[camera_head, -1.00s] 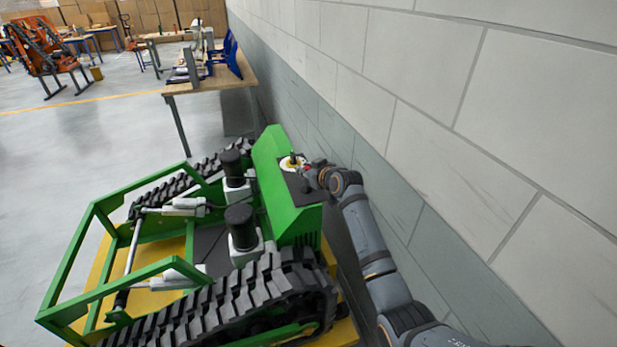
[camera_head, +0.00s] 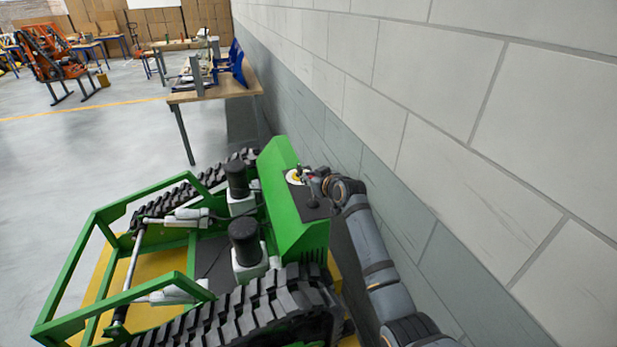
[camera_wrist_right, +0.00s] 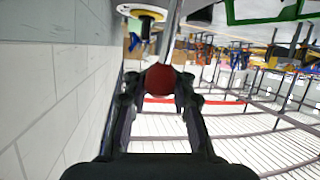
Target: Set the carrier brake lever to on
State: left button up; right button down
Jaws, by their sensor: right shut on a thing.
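The green tracked carrier (camera_head: 297,230) stands in the middle of the head view, with a dark control panel (camera_head: 318,212) on its near-wall side. My right gripper (camera_head: 311,179) is over this panel. In the right wrist view, the fingers of my right gripper (camera_wrist_right: 160,85) are shut around a red ball knob (camera_wrist_right: 159,79) on a grey shaft, the brake lever (camera_wrist_right: 172,32). My gripper mostly hides the lever in the head view. A yellow-and-white round control (camera_head: 295,177) sits beside the gripper. A black-knobbed lever (camera_head: 312,203) stands nearer on the panel. My left gripper is out of view.
A block wall (camera_head: 440,140) runs close along the right of my arm and the carrier. A wooden table (camera_head: 215,91) with blue and grey items stands beyond the carrier. Open floor (camera_head: 90,160) lies to the left.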

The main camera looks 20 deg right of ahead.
jog(key=shift+s+d+f, duration=0.1)
jog(key=shift+s+f, duration=0.05)
jog(key=shift+f, duration=0.55)
jog(key=c, duration=1.6)
grip_release()
jog(key=o, duration=0.5)
jog(key=shift+d+r, duration=0.1)
jog(key=shift+d, duration=0.15)
jog(key=shift+a+r, duration=0.15)
jog(key=shift+r, duration=0.15)
jog(key=v, duration=1.1)
jog(key=shift+s, duration=0.35)
